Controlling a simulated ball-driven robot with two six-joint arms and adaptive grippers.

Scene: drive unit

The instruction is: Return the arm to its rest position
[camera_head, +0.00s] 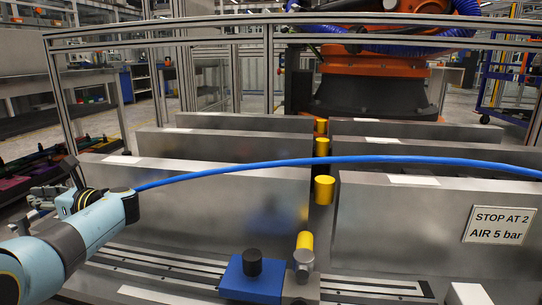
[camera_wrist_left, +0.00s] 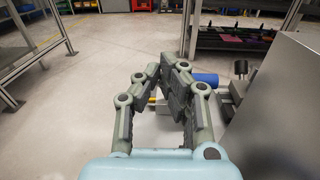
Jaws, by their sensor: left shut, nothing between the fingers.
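My left arm comes in from the lower left in the head view, in light blue and dark grey. Its gripper (camera_head: 50,191) is at the far left, beside the left end of the grey metal blocks and partly hidden by the wrist. In the left wrist view the gripper (camera_wrist_left: 168,72) is shut, its grey fingers together with nothing between them. Below it are pale floor and, to the right, a blue cylinder (camera_wrist_left: 206,79) partly behind a finger. My right gripper is not in view.
Grey metal blocks (camera_head: 240,205) fill the middle, with yellow cylinders (camera_head: 324,190) between them. A blue block with a black knob (camera_head: 252,275) and a sign (camera_head: 499,225) stand in front.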

